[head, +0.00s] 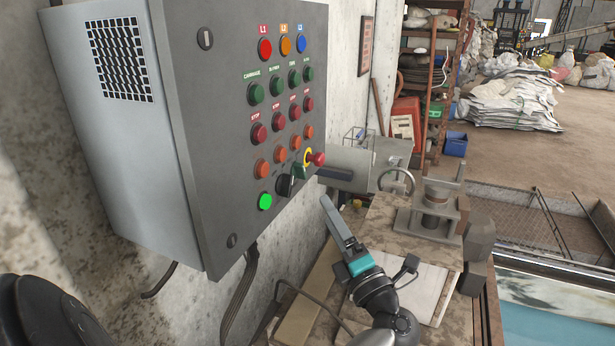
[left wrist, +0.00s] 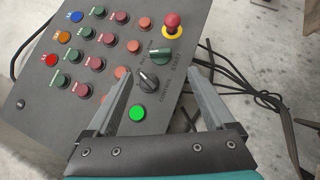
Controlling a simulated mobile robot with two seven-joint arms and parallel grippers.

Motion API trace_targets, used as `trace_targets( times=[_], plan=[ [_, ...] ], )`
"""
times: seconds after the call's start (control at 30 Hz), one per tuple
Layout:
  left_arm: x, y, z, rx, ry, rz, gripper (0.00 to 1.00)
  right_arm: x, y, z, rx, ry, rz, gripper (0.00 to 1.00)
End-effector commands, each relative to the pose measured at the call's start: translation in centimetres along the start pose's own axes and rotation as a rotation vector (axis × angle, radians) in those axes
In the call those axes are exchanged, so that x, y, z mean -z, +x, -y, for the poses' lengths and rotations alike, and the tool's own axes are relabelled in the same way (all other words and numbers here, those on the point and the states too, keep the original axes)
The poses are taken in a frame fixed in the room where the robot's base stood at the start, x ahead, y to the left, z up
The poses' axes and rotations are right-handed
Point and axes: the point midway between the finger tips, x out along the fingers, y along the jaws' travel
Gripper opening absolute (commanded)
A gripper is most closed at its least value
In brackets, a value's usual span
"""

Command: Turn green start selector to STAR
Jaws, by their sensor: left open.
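The green start selector (head: 301,171) sits low on the right side of the grey control panel (head: 215,130), just below the red mushroom button with a yellow ring. In the left wrist view the green selector (left wrist: 160,56) lies ahead of the fingers, with its handle roughly crosswise. Its label is too small to read surely. A black selector (left wrist: 149,82) is beside it. My left gripper (head: 328,204) is open and empty, below and to the right of the selectors. In the left wrist view its two fingers (left wrist: 160,76) stand apart, with no visible contact on the selector. My right gripper is not in view.
The red mushroom button (head: 317,158) juts out close to the green selector. A lit green button (head: 264,201) and several other buttons share the panel. A workbench with a vise-like fixture (head: 435,215) stands below right. Cables (left wrist: 245,90) hang beside the panel.

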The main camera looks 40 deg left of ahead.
Motion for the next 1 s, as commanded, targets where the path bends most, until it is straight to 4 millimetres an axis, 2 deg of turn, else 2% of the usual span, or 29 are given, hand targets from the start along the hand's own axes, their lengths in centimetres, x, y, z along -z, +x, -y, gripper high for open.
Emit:
trace_targets(
  times=[0.03, 0.3, 0.5, 0.7, 1.0],
  plan=[
    [0.0, 1.3, -0.1, -0.006, 0.001, 0.001, 0.88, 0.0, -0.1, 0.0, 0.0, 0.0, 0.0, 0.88],
    [-0.1, 7.2, -0.2, -0.007, 0.002, 0.002, 0.88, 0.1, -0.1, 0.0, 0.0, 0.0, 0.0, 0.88],
    [-0.1, 10.4, -0.1, -0.003, 0.002, 0.003, 0.88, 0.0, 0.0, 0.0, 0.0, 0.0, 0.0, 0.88],
    [-0.1, 11.8, 0.0, -0.002, 0.002, 0.003, 0.88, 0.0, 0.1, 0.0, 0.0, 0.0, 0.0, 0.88],
    [-0.1, 12.0, 0.0, -0.001, 0.002, 0.003, 0.86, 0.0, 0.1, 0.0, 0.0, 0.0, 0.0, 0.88]
  ],
)
